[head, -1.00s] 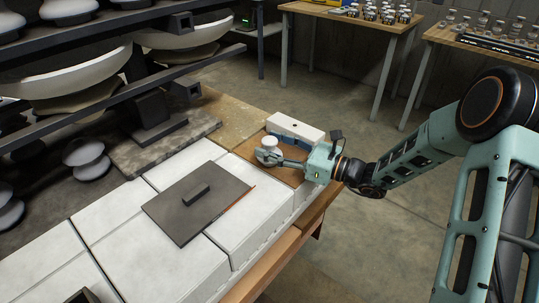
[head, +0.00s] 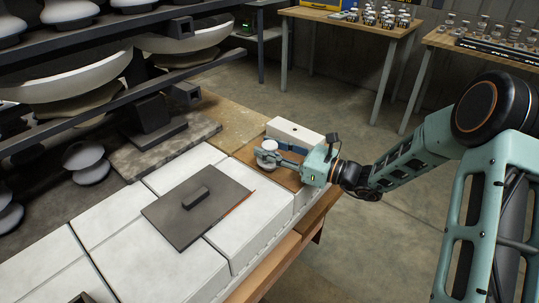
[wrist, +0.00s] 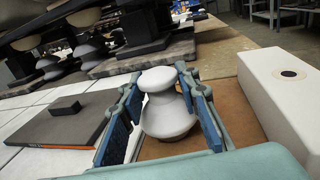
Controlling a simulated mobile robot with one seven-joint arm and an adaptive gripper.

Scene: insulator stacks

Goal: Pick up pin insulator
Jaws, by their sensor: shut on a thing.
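The white pin insulator (wrist: 168,108) stands upright between the blue-padded fingers of my gripper (wrist: 168,95) in the wrist view. In the head view the insulator (head: 268,150) shows as a small white shape at the tip of my gripper (head: 281,158). The gripper is shut on the insulator, around its narrower upper part and flanks. The insulator is over the brown board (wrist: 190,153); I cannot tell whether its base touches it.
A white block with a dark round hole (wrist: 290,80) lies close on the right in the wrist view. A dark plate with a raised handle (head: 198,205) lies on the white blocks (head: 215,265). Racks with large insulators (head: 85,75) stand at the left. Back tables (head: 350,20) hold small parts.

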